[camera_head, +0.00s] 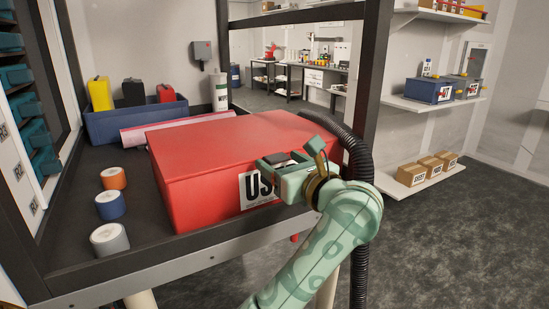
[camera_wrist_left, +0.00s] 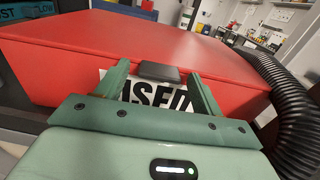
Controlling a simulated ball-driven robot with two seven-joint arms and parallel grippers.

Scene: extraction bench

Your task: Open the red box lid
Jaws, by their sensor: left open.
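The red box (camera_head: 190,195) stands on the dark bench top, with its lid (camera_head: 215,140) down. Its front has a white label with black letters (camera_head: 251,188), partly hidden by my gripper. In the left wrist view the red lid (camera_wrist_left: 180,42) fills the upper part, and a black tab (camera_wrist_left: 160,72) sticks out from its front edge. My left gripper (camera_head: 272,164) is at the front of the box. Its green fingers (camera_wrist_left: 160,82) are open, one on each side of the tab. I cannot tell if they touch it. My right gripper is not in view.
A black ribbed hose (camera_head: 358,170) runs beside the box on the right. Orange, blue and grey rolls (camera_head: 110,205) lie on the left of the bench. A blue bin (camera_head: 135,122) and a pink roll (camera_head: 165,131) lie behind. A dark post (camera_head: 373,70) rises at the right.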

